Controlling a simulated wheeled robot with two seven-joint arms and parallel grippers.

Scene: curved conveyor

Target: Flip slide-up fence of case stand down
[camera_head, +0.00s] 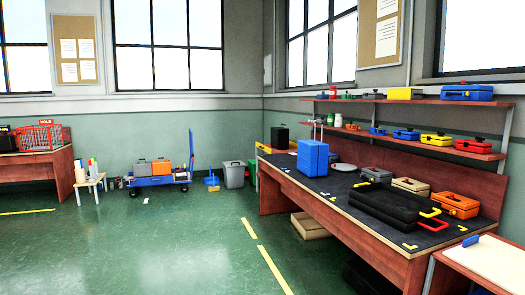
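I cannot pick out the case stand or its slide-up fence for certain. A low black case-like object (383,205) lies on the long red-brown workbench (345,228) at the right. A yellow loop (430,212) and a red loop (433,225) show at its near right end. A blue case (312,158) stands upright farther back on the bench. An orange case (456,205) and a tan case (410,186) lie behind the black object. Neither of my grippers is in view.
Two shelves (400,101) above the bench hold several coloured cases. A blue cart (157,180) carries grey and orange cases near the back wall. A grey bin (234,174) stands to its right. A white-topped table (490,262) is at lower right. The green floor (150,245) is mostly clear.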

